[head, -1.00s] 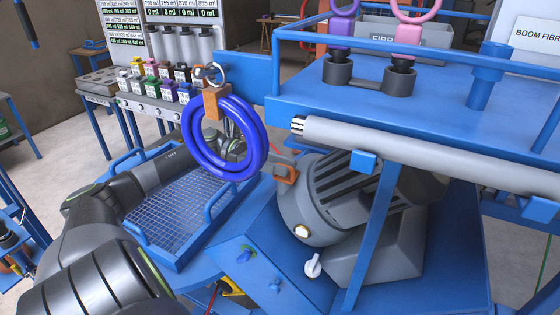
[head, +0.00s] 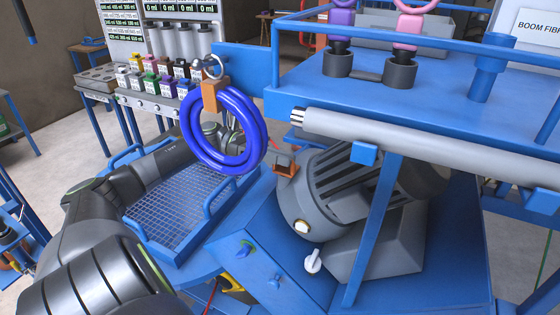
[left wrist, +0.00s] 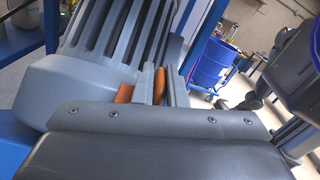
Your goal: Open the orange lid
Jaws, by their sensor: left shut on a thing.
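The orange lid (head: 286,169) is a small orange part at the left end of the grey motor housing in the head view. My left gripper (head: 280,158) reaches it from the left, partly hidden behind the blue ring. In the left wrist view, the lid (left wrist: 160,86) is an orange strip between the two grey fingers of my left gripper (left wrist: 158,88), which is shut on it. A second orange piece (left wrist: 125,93) shows just left of the fingers. How far the lid is tilted is hard to tell. My right gripper is not in view.
A blue ring (head: 190,130) hangs in front of my left forearm. The ribbed grey motor (head: 340,185) stands right of the lid, below a grey pipe (head: 420,145) and blue frame. A blue mesh tray (head: 175,215) lies below my arm. A blue drum (left wrist: 212,62) stands farther off.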

